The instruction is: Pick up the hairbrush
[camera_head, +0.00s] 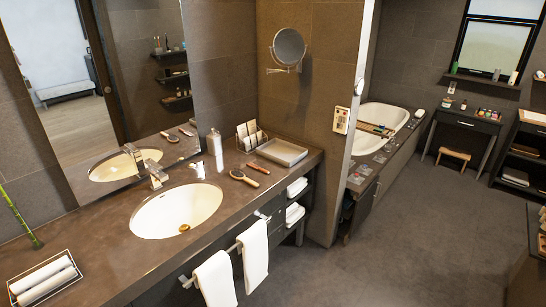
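A hairbrush (243,178) lies on the dark vanity counter (105,247), to the right of the sink. It has a dark oval head and a lighter handle end that points to the lower right. Its reflection shows faintly in the mirror. Neither of my grippers is in view.
A reddish-brown slim item (258,168) lies just behind the hairbrush. A grey tray (282,152), a card rack (250,136) and a white bottle (216,148) stand behind. The sink (177,210) and faucet (155,174) are to the left. Towels (215,279) hang below the front edge.

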